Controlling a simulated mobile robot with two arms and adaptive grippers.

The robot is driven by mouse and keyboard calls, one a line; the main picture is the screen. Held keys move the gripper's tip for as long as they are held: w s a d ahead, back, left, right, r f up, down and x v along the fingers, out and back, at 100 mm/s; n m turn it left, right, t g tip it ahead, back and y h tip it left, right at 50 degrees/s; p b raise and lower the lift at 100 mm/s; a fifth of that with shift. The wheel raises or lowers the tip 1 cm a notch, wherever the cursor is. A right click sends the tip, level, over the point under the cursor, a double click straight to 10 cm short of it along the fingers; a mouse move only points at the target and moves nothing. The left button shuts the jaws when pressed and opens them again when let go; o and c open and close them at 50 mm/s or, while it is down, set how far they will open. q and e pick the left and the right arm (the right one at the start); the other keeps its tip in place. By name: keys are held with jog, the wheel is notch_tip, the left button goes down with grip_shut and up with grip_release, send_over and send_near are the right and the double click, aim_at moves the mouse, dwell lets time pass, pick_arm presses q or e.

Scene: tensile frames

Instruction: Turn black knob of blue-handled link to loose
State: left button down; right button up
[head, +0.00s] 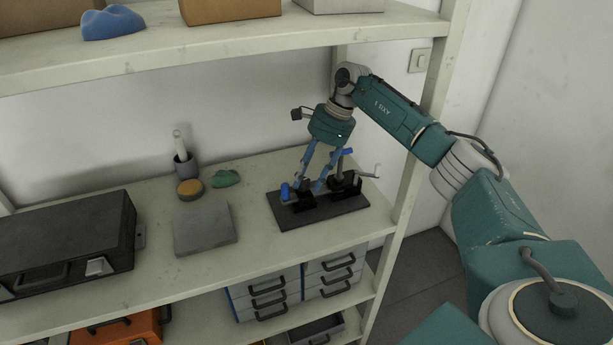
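A dark fixture plate (290,222) lies on the shelf, bearing black blocks and a grey bar. A short blue handle (285,191) stands at the fixture's left end. A pale, white-ended handle (372,171) sticks out at its right end. My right gripper (308,187) reaches down over the left half of the fixture, just right of the blue handle. Its two blue fingers stand apart with a gap between them. The black knob cannot be made out; the fingers and dark blocks overlap there. I cannot tell whether the fingertips touch anything. My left gripper is out of view.
A black case (65,245) stands further left. An upper shelf (215,45) overhangs; a post (412,190) stands right.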

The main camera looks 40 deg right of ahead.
jog(key=shift+d+f, duration=0.1)
jog(key=shift+r, duration=0.4)
jog(key=w+v, duration=0.1)
jog(key=v, duration=0.6)
jog(key=shift+s, duration=0.5)
jog(key=shift+d+r, duration=0.1)
